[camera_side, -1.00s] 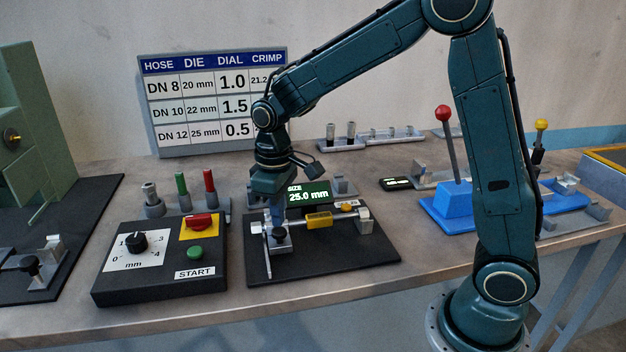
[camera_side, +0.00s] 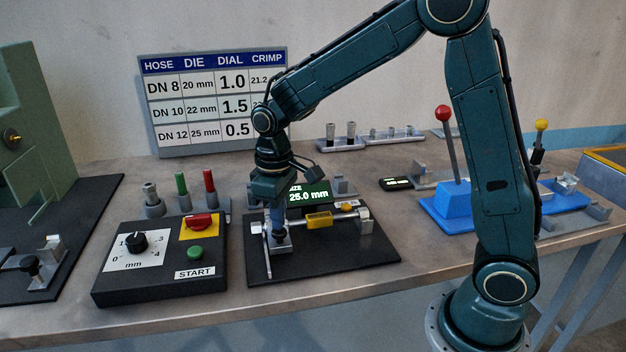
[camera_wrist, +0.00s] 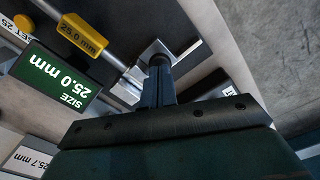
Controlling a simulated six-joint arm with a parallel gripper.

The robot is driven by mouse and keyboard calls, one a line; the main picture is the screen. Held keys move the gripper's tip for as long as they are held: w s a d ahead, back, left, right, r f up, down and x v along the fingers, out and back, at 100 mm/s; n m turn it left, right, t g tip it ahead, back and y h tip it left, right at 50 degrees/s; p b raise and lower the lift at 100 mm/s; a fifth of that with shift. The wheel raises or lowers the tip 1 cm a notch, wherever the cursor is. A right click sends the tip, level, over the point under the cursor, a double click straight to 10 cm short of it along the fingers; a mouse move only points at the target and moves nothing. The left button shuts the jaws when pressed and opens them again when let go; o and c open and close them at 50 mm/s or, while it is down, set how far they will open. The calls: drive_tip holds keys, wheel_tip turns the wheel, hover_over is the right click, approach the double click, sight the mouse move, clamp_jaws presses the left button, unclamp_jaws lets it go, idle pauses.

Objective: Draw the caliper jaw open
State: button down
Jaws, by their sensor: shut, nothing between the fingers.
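The caliper lies on a black base plate (camera_side: 350,258), with a silver beam and a tall upright plate (camera_side: 267,256) at its left end. Its sliding jaw (camera_side: 283,248) is a silver block close to that plate, with a dark knob on top. A yellow 25.0 mm tag (camera_side: 318,220) sits on the beam, also seen in the wrist view (camera_wrist: 82,36). My gripper (camera_side: 279,232) points down at the knob, fingers shut and empty. In the wrist view, my fingertips (camera_wrist: 158,72) are at the dark knob (camera_wrist: 158,60). Whether they touch it is unclear.
The size display (camera_side: 310,194) behind the beam reads 25.0 mm, partly covered by my gripper. A control box (camera_side: 160,270) with dial, red switch and green button stands left. Coloured pins (camera_side: 182,190) stand behind it. A blue lever stand (camera_side: 455,200) is right.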

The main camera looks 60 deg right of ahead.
drive_tip(key=shift+s+f, duration=0.15)
drive_tip(key=shift+f, duration=1)
drive_tip(key=shift+s+a, duration=1.3)
drive_tip(key=shift+a, duration=0.1)
idle(1.2)
wheel_tip(320, 180, up, 7)
drive_tip(key=shift+w, duration=0.2)
idle(1.1)
drive_tip(key=shift+s+d+r, duration=0.1)
drive_tip(key=shift+d+r, duration=0.05)
drive_tip(key=shift+r, duration=0.05)
